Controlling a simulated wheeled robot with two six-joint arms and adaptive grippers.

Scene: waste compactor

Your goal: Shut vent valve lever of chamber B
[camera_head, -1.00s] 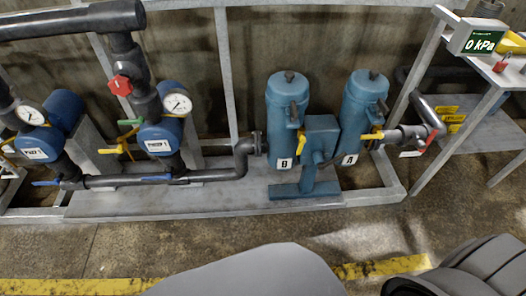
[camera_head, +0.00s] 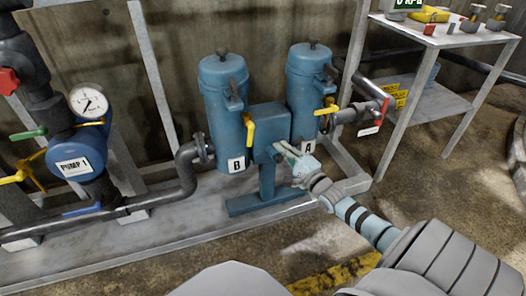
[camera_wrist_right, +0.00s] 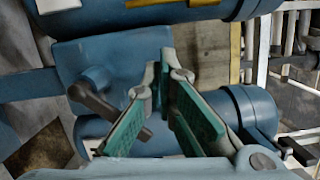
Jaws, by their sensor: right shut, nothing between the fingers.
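Chamber B (camera_head: 222,110) is the left blue cylinder, with a white "B" label. A yellow lever (camera_head: 249,132) hangs roughly upright at its right side, beside the blue centre box (camera_head: 268,135). My right gripper (camera_head: 280,147) is in front of the box, below and right of that lever and apart from it. Its fingers are shut and empty. In the right wrist view the green-padded fingers (camera_wrist_right: 165,68) meet near the box, with a dark grey handle (camera_wrist_right: 98,104) to their left. A yellow part (camera_wrist_right: 170,3) is cut off at the top. My left gripper is not in view.
Chamber A (camera_head: 306,85) stands to the right, with its own yellow lever (camera_head: 327,107) and a red-handled valve (camera_head: 385,108) beyond. Pump 1 (camera_head: 78,150) and black pipes are at left. A metal table (camera_head: 440,35) stands at right. The floor in front is open.

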